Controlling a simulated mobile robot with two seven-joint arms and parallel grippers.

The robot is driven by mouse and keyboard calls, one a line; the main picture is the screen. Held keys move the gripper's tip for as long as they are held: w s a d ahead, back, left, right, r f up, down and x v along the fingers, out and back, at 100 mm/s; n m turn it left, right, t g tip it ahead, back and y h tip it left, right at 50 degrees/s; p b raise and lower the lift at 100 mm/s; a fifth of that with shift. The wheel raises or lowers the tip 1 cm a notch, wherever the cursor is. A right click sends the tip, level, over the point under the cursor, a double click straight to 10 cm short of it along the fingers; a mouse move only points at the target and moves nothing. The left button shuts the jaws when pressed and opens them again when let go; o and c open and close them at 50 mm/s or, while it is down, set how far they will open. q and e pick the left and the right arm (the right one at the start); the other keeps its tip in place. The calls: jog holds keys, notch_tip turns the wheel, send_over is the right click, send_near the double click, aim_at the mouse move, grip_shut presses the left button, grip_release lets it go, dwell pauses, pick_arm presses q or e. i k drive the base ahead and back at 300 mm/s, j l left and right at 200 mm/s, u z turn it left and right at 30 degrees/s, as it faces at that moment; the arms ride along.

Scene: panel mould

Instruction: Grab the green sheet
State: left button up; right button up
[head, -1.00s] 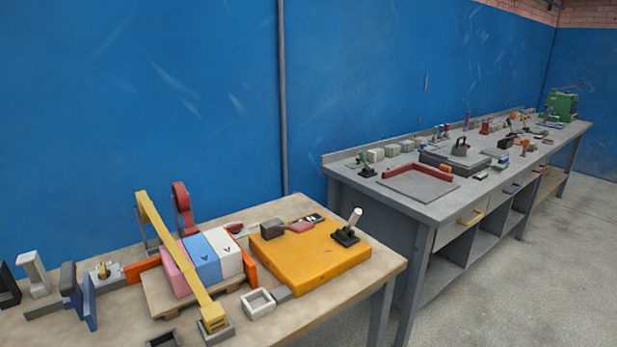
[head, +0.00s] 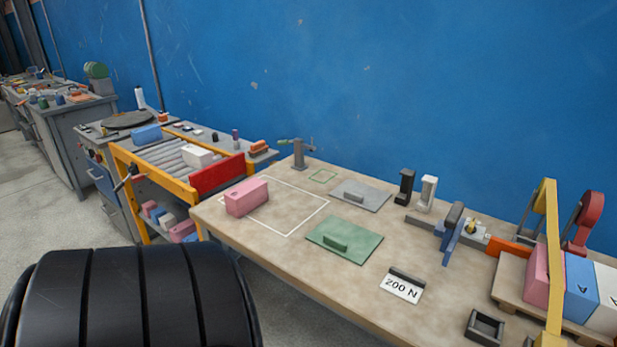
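No gripper shows in the head view. A large black ribbed part of my own arm fills the lower left corner, in front of the table and apart from the sheet.
A grey sheet with a handle (head: 354,194) lies behind the green one. A pink block (head: 246,197) sits left, by a white outlined rectangle. A yellow arm (head: 552,260) and coloured blocks (head: 580,285) crowd the right end.

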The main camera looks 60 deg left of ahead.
aim_at(353, 242)
jog(key=u, duration=1.6)
